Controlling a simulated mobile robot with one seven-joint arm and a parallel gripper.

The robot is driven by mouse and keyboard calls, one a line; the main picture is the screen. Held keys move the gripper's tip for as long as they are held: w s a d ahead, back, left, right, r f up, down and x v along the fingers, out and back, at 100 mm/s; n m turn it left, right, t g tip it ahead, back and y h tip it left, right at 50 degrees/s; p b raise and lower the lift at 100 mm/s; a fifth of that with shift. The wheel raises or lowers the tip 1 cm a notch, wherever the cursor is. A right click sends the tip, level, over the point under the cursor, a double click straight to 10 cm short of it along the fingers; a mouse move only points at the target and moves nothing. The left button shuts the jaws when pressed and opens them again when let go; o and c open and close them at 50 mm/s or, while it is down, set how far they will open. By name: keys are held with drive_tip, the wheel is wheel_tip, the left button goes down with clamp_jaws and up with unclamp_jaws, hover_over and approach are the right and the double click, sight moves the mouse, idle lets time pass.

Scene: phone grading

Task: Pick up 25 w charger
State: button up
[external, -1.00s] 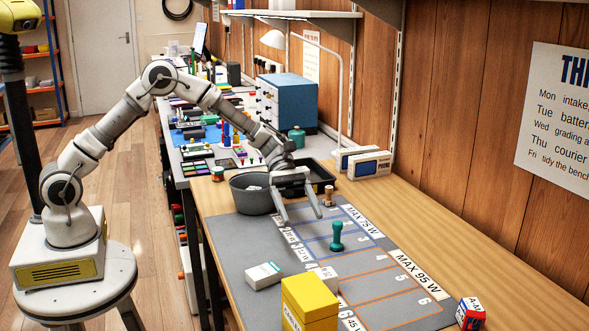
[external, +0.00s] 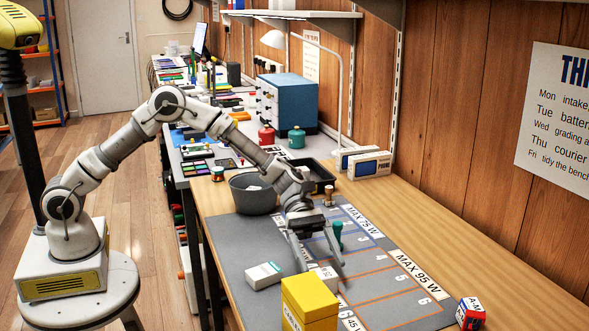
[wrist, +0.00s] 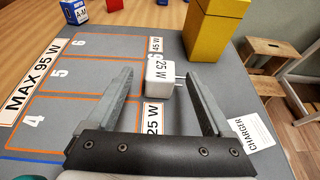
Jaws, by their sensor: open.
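The 25 W charger (wrist: 160,78) is a small white block with two prongs. It sits on the grey mat (wrist: 92,94), and its 25 W label faces my wrist camera. In the external view the charger (external: 326,275) is partly hidden by the yellow box. My gripper (wrist: 158,76) is open and empty, with its fingertips on either side of the charger in the wrist view. In the external view my gripper (external: 324,269) points down over the charger. I cannot tell whether the fingers touch it or how high the tips are.
A tall yellow box (external: 310,305) stands close beside the charger. A white charger carton (external: 264,276) lies to its left. A green stamp (external: 337,233) and a wooden stamp (external: 328,196) stand behind. A grey bowl (external: 252,194) is farther back.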

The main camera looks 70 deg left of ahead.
sight(326, 273)
drive_tip(key=b+x, duration=0.1)
drive_tip(key=x, duration=0.2)
drive_tip(key=shift+d, duration=0.4)
clamp_jaws()
